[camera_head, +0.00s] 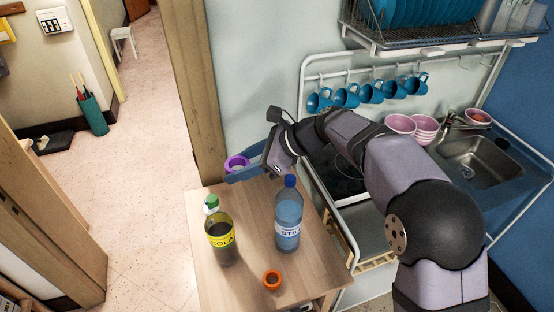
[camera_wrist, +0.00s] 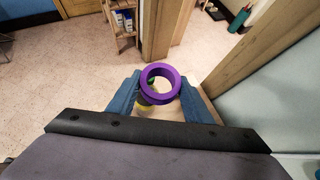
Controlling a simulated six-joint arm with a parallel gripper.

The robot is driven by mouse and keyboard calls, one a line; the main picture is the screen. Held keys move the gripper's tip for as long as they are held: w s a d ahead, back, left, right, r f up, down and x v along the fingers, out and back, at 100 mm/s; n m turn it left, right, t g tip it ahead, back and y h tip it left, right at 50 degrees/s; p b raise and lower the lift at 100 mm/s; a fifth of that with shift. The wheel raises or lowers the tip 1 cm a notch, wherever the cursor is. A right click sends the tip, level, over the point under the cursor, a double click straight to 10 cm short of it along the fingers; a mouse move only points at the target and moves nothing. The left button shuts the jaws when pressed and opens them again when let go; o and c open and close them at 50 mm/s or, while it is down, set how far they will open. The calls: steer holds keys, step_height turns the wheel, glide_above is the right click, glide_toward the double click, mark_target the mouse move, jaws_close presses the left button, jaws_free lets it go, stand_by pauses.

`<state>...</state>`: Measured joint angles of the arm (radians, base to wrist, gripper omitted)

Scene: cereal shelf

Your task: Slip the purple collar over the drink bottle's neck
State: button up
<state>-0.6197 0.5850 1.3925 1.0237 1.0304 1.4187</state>
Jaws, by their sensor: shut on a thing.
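The purple collar (camera_head: 230,160) is a short ring held between the blue fingers of my gripper (camera_head: 240,168), above the far end of the wooden table. In the wrist view the collar (camera_wrist: 160,68) sits between both fingertips with its opening facing the camera. The collar is apart from both bottles in the head view. In the wrist view, the cola bottle is partly hidden behind the collar.
An orange ring (camera_head: 272,280) lies near the front of the wooden table (camera_head: 245,290). A sink (camera_head: 480,160), pink bowls (camera_head: 401,124) and hanging blue mugs (camera_head: 346,96) are at the right. A door frame stands behind the table; open floor lies left.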

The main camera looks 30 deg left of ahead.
steer(key=s+a+n+g, duration=0.15)
steer(key=s+a, duration=0.55)
steer(key=s, duration=0.7)
steer(key=w+f+m+t, duration=0.1)
steer(key=w+m, duration=0.1)
steer(key=w, duration=0.1)
steer(key=w+f+m+t, duration=0.1)
steer(key=w+t, duration=0.1)
steer(key=w+f+m+t, duration=0.1)
steer(key=w+m+t, duration=0.1)
steer(key=w, duration=0.1)
steer(key=shift+w+a+m, duration=0.1)
steer(key=shift+w+m, duration=0.2)
steer(key=shift+m, duration=0.05)
steer(key=shift+w+r+m+t, duration=0.1)
steer(key=shift+w+m+t, duration=0.35)
steer(key=shift+w, duration=0.2)
steer(key=shift+s+f, duration=0.1)
steer(key=shift+f, duration=1)
steer(key=b, duration=0.4)
glide_above(218, 208)
steer(key=f, duration=0.4)
steer(key=shift+s+a+f, duration=0.1)
steer(key=shift+a, duration=0.2)
steer(key=shift+f+b, duration=3.35)
